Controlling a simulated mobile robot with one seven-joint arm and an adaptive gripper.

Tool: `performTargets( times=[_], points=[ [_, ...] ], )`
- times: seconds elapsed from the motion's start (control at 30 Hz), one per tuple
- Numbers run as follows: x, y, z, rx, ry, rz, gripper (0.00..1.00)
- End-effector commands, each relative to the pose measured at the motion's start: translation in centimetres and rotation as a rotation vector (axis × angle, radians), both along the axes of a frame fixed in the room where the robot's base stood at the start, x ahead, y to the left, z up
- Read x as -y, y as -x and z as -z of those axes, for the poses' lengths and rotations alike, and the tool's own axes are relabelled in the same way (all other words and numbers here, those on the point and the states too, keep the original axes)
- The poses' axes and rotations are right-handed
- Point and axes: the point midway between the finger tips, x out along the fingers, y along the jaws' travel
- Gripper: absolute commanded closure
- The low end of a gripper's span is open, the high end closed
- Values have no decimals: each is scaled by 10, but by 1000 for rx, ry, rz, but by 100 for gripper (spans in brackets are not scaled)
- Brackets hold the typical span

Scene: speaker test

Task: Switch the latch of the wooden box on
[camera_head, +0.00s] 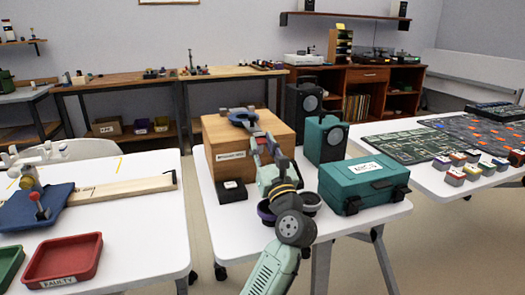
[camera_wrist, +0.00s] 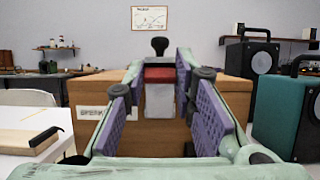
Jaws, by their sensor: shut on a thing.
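The wooden box (camera_head: 222,133) stands on the middle white table, with a white label on its front. It also fills the middle of the wrist view (camera_wrist: 232,115). A latch (camera_wrist: 159,100) with a pale grey body, a red band and a black knob on top shows in front of the box. My gripper (camera_wrist: 157,68) has its purple-padded fingers on either side of the latch and is shut on it. The finger contact is partly hidden. In the head view my arm reaches up to the box's front right and covers the latch.
A teal case (camera_head: 362,186) and a teal speaker (camera_head: 325,140) stand close right of the box; a black speaker (camera_head: 303,105) is behind. A small black block (camera_head: 233,191) sits before the box. The left table holds a red tray (camera_head: 64,260) and a plank.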

Motion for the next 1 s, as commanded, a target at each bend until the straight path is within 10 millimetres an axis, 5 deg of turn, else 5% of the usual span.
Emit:
performTargets(
  times=[0.17,0.2,0.47,0.8,1.0],
  points=[
    [-1,-1,-1,0,-2,-1,100],
    [-1,-1,-1,0,-2,-1,73],
    [0,0,-1,-1,-1,0,56],
    [0,2,1,-1,0,0,55],
    [8,24,12,-3,3,2,55]
  ],
)
